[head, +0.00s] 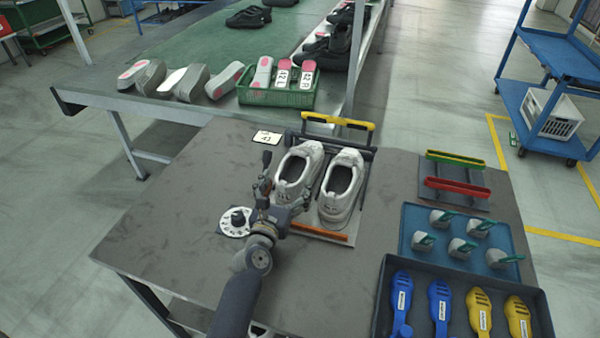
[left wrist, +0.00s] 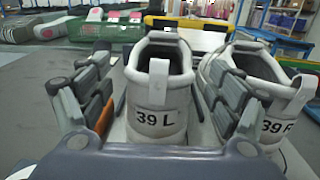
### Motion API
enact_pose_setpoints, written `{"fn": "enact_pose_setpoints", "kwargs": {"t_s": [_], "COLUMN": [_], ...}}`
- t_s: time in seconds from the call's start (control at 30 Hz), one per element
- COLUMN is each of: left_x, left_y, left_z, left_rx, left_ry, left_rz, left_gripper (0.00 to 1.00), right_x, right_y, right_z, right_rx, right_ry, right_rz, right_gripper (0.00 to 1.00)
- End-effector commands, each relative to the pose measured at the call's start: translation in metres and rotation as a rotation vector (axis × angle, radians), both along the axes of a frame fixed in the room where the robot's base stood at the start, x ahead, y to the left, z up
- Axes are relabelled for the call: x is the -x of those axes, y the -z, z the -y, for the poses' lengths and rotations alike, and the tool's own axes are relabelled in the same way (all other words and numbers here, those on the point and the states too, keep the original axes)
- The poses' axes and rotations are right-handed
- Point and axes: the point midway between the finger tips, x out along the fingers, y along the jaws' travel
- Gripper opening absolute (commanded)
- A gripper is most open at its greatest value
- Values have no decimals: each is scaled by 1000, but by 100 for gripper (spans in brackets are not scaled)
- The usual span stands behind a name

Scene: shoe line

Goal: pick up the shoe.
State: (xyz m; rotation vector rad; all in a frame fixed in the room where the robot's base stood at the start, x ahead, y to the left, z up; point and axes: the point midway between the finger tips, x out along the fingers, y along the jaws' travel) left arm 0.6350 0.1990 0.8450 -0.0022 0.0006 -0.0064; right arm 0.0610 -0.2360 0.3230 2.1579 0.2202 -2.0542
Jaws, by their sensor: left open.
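A pair of light grey shoes stands side by side on a rack plate on the table. My left gripper (head: 284,190) is open at the heel of the left shoe. In the left wrist view, its fingers (left wrist: 163,95) stand on either side of that heel, with the right finger in front of the right shoe. My right gripper is not in view.
A yellow-handled bar (head: 338,121) stands behind the shoes. A round white dial (head: 236,222) lies left of my gripper. At right are a blue tray (head: 408,232) of grey pieces and a dark tray (head: 460,287) of blue and yellow tools. The table's left part is clear.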

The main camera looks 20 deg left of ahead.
Motion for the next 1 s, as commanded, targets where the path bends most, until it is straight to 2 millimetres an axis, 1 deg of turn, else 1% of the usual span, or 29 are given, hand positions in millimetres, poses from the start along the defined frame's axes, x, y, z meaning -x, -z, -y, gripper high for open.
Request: {"fn": "enact_pose_setpoints", "kwargs": {"t_s": [0.17,0.3,0.37,0.5,0.6,0.83,0.87,0.9,0.97,1.0], "left_x": [-10,-27,-34,-49,-54,-55,-55,-55,-55,-55], "left_y": [2,6,9,9,9,9,9,9,9,9], "left_z": [1,3,4,4,4,4,4,4,4,4], "left_rx": [-3,-3,-5,-3,-2,-2,-2,-2,-2,-2], "left_ry": [1,1,2,1,1,1,1,1,1,1], "left_rz": [-1,0,0,0,0,-1,-1,-1,-1,-1], "left_gripper": [84,84,84,84,84,84,82,73,60,50], "right_x": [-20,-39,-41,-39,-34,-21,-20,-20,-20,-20], "right_y": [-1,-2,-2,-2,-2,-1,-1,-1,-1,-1], "right_z": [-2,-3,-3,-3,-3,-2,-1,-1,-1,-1], "right_rx": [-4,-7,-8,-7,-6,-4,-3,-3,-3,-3], "right_ry": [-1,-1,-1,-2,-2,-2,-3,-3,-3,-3], "right_rz": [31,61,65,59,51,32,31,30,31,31], "right_gripper": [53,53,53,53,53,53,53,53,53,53]}}
